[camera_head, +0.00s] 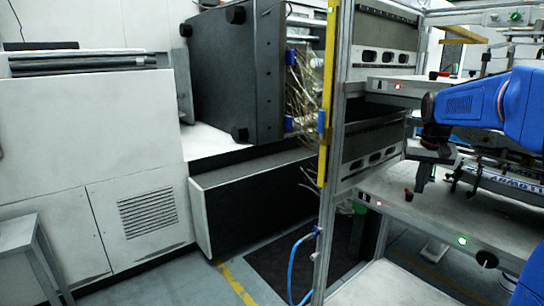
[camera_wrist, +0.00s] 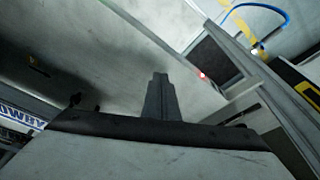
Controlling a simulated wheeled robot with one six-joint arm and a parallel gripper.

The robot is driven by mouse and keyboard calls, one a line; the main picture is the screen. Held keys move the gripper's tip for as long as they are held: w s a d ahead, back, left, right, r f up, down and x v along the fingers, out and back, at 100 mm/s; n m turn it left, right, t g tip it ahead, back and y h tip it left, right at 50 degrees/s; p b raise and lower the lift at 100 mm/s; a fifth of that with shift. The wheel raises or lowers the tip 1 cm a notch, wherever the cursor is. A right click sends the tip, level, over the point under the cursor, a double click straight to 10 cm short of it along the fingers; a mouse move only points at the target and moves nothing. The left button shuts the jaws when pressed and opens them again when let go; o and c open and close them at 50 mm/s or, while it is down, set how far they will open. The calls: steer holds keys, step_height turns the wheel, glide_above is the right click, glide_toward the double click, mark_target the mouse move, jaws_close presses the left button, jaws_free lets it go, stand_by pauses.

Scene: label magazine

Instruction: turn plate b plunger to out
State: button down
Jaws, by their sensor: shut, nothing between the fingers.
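My gripper (camera_head: 421,188) points down over the lower shelf in the head view. Its fingers are shut and empty, and they also show in the wrist view (camera_wrist: 160,90). A small dark knob with a reddish top (camera_head: 408,195) stands on the shelf just left of the fingertips; I cannot tell whether they touch. A similar red-topped knob (camera_head: 433,75) sits on the upper shelf. No readable mark shows which is plate b's plunger, nor its in or out position. Dark clamp-like parts (camera_head: 458,180) lie right of the gripper.
The upper shelf (camera_head: 405,83) has a red light too. A frame post with a yellow strip (camera_head: 328,100) stands left. A lettered plate (camera_head: 515,185) is at right.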

steer(key=shift+v, duration=0.8)
steer(key=s+a+f+n+t, duration=0.1)
steer(key=s+a+f, duration=0.3)
steer(key=s, duration=0.5)
steer(key=s+a+f+n, duration=0.1)
steer(key=s+a+f, duration=0.1)
steer(key=s+a, duration=0.6)
steer(key=s+a+f+n+t, duration=0.1)
steer(key=s+a+f+n, duration=0.15)
steer(key=s, duration=0.85)
steer(key=m+g, duration=0.2)
steer(key=m, duration=0.3)
glide_toward(408, 194)
steer(key=s+a, duration=0.2)
steer(key=s, duration=0.1)
steer(key=shift+n, duration=0.25)
steer(key=shift+s+x, duration=0.25)
steer(key=shift+x, duration=0.95)
steer(key=shift+s+x, duration=0.3)
steer(key=shift+x, duration=0.9)
steer(key=shift+s+x, duration=0.25)
steer(key=shift+x, duration=0.95)
